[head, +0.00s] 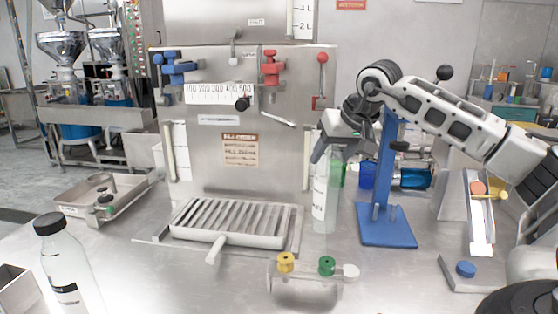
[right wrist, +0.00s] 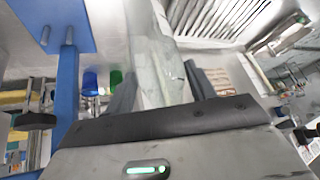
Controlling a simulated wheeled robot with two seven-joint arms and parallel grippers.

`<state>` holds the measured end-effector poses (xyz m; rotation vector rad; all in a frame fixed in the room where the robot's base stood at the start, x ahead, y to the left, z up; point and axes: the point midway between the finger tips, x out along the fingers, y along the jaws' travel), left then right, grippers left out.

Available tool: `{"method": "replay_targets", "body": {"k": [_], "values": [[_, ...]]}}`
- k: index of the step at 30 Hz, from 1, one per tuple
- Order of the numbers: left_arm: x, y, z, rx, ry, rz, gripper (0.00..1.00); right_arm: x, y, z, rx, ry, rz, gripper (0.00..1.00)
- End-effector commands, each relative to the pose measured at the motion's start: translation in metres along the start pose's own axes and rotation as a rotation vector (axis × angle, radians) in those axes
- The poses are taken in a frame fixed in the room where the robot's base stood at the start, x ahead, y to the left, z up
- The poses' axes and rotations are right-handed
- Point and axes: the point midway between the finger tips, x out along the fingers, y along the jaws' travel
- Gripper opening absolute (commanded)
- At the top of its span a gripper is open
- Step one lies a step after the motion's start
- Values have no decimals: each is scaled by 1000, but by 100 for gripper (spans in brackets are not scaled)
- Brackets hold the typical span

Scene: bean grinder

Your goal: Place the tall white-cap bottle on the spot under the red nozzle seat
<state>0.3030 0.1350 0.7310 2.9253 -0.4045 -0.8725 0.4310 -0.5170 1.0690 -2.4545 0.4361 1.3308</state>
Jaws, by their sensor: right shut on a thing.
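My right gripper (head: 335,148) is shut on the upper part of a tall clear bottle (head: 320,205) with a pale label. The gripper hides its cap. The bottle is upright, just right of the slatted drip grate (head: 238,222); I cannot tell whether its base touches the table. In the right wrist view the bottle (right wrist: 160,70) runs between the two fingers (right wrist: 160,90). The red nozzle seat (head: 271,68) is on the front of the steel machine, above the right part of the grate. A blue seat (head: 174,68) is to its left. My left gripper is out of view.
A blue stand (head: 386,225) is close to the right of the bottle. A holder with yellow (head: 286,262) and green (head: 327,265) caps is in front. A black-capped bottle (head: 68,270) stands at front left. A metal tray (head: 100,205) is left of the grate, which is empty.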

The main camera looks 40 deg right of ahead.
Motion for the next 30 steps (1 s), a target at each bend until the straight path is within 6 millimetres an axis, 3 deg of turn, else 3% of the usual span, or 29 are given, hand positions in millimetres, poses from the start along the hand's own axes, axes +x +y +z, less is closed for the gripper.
{"method": "replay_targets", "body": {"k": [3,9,15,24,30], "values": [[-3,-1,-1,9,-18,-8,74,11,-29,-20,-3,-1,-7,22],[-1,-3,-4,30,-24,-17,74,30,-60,-41,0,0,-3,22],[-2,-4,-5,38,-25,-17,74,39,-71,-48,1,0,-1,22],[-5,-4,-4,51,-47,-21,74,56,-104,-70,0,-1,0,22],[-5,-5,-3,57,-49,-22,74,61,-100,-64,1,1,1,22]]}}
